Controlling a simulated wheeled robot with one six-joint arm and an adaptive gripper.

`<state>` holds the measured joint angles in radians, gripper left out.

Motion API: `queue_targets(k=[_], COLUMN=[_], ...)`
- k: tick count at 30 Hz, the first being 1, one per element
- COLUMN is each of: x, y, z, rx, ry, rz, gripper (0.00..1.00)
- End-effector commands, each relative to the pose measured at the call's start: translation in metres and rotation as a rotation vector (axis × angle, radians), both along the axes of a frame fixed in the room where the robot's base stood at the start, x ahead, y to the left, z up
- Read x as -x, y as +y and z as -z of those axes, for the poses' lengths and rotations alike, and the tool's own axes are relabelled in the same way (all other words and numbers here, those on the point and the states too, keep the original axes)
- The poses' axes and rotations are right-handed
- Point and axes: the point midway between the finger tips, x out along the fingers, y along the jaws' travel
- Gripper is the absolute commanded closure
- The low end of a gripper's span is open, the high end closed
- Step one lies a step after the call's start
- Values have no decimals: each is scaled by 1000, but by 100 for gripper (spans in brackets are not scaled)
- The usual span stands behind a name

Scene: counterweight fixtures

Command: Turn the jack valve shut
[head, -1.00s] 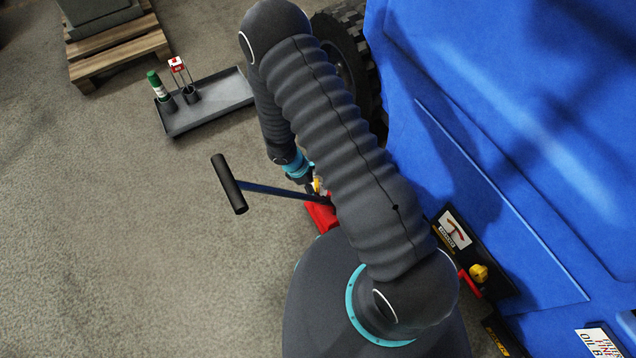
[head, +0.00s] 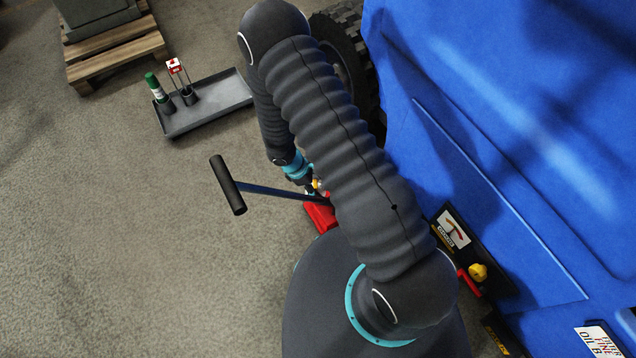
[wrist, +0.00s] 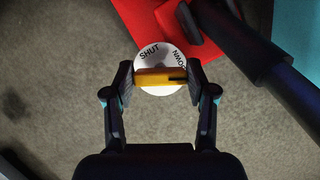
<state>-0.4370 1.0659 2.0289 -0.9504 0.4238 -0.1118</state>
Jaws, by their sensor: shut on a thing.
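The yellow jack valve handle (wrist: 158,79) lies level across a round white dial (wrist: 148,60) in the wrist view. The dial reads SHUT at its upper left, and another word, apparently DOWN, at its upper right. A dark mark is at the handle's right end. My gripper (wrist: 160,84) is shut on the handle, one finger at each end. The red jack (head: 320,218) stands on the floor in the head view, partly hidden by my arm. Its pump lever (head: 268,190) sticks out to the left with a black grip. The handle is barely visible there.
A grey tray (head: 215,105) holds a green-capped bottle (head: 153,86). A wooden pallet (head: 115,50) is behind. Floor at left is clear.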

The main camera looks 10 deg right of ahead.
Motion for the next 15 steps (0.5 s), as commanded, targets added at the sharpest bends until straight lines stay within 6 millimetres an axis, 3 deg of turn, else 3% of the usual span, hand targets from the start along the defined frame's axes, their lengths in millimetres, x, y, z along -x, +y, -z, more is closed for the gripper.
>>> queue_targets(k=[8, 15], x=[-8, -9], y=[7, 7], z=[-2, -2], rx=[-14, -15], ry=[-15, -17], rz=[39, 183], gripper=[79, 79])
